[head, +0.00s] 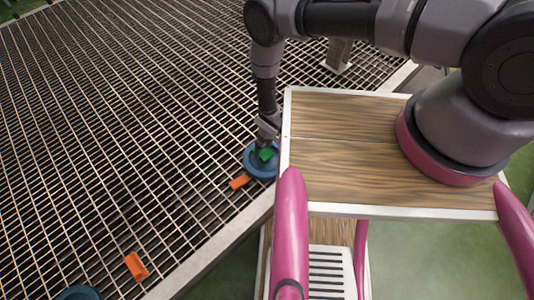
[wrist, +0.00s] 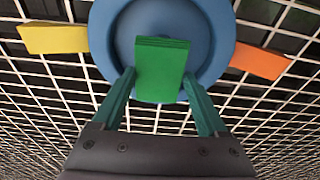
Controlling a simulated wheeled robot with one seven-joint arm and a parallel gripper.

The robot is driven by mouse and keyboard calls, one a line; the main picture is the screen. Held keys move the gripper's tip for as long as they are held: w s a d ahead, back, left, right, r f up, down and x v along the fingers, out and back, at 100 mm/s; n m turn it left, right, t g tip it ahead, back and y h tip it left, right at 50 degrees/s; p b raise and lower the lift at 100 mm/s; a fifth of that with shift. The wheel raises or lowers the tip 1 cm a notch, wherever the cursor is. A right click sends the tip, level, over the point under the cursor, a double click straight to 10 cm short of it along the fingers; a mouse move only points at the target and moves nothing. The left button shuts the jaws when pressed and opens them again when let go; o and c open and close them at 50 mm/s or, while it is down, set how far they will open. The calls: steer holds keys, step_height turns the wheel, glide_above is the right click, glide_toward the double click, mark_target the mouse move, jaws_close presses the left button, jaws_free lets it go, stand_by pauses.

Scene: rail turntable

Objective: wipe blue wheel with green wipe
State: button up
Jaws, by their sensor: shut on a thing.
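The blue wheel (head: 250,168) lies flat on the metal grating beside the wooden-topped platform. It also fills the top middle of the wrist view (wrist: 218,45). The green wipe (wrist: 162,70) is a small folded block between the fingers of my gripper (wrist: 160,82), over the near part of the wheel's face. In the head view the wipe (head: 266,154) shows as a green patch over the wheel, below my gripper (head: 267,143). My gripper is shut on the wipe. I cannot tell whether the wipe touches the wheel.
An orange block (head: 240,181) lies by the wheel, and a yellow block (wrist: 54,38) lies on its other side. Another orange block (head: 137,266) and a second blue round thing (head: 79,293) are at lower left. Much of the grating (head: 120,110) is clear.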

mark_target(269, 158)
steer(key=shift+w+a, duration=0.35)
steer(key=shift+a, duration=0.05)
steer(key=shift+s+d+f, duration=0.1)
steer(key=shift+s+d, duration=1.6)
steer(key=shift+d, duration=0.2)
steer(key=shift+w+a, duration=0.4)
steer(key=shift+a, duration=0.05)
steer(key=shift+c, duration=0.6)
steer(key=shift+w+a, duration=1.3)
steer(key=shift+a, duration=0.15)
steer(key=shift+s+d, duration=1.65)
steer(key=shift+d, duration=0.2)
steer(key=shift+w+a, duration=1.7)
steer(key=shift+a, duration=0.2)
steer(key=shift+r, duration=3.95)
steer(key=shift+r, duration=0.1)
